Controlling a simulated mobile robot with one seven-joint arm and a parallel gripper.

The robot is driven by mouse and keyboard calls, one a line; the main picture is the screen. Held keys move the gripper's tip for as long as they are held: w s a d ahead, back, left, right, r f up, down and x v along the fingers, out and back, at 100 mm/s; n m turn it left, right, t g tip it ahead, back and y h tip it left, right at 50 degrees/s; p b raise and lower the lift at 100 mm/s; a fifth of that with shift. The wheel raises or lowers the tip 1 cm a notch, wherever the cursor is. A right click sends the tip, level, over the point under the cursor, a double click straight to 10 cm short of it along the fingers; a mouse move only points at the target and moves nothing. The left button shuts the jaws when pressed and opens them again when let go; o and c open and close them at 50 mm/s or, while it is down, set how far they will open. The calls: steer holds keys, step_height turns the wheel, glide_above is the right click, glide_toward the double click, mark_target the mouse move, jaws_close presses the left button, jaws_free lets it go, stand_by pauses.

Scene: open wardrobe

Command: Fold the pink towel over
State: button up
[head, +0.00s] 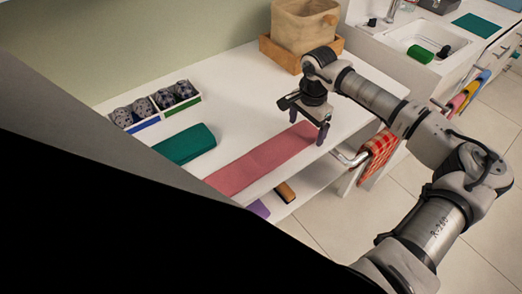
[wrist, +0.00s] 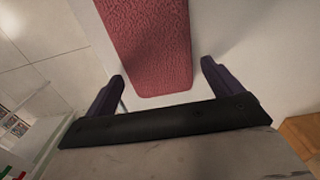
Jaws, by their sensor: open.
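The pink towel (head: 258,163) lies flat as a long strip along the front of the white shelf top. Its left end is hidden behind the dark shape at the lower left. My gripper (head: 309,133) is at the towel's right end, fingers pointing down. In the wrist view the end of the pink towel (wrist: 150,50) shows just beyond and between the two dark fingers of my gripper (wrist: 162,88). The fingers are apart with nothing between them that I can see held. Whether they touch the shelf top I cannot tell.
A folded green towel (head: 186,144) lies behind the pink one. Divided white trays (head: 155,105) with dark rolled items stand at the back left. A beige bin (head: 303,25) in a wooden tray is at the back. A red checked cloth (head: 378,155) hangs from a rail at the right.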

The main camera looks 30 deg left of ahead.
steer(key=shift+f, duration=0.35)
stand_by(0.3)
steer(key=c, duration=0.5)
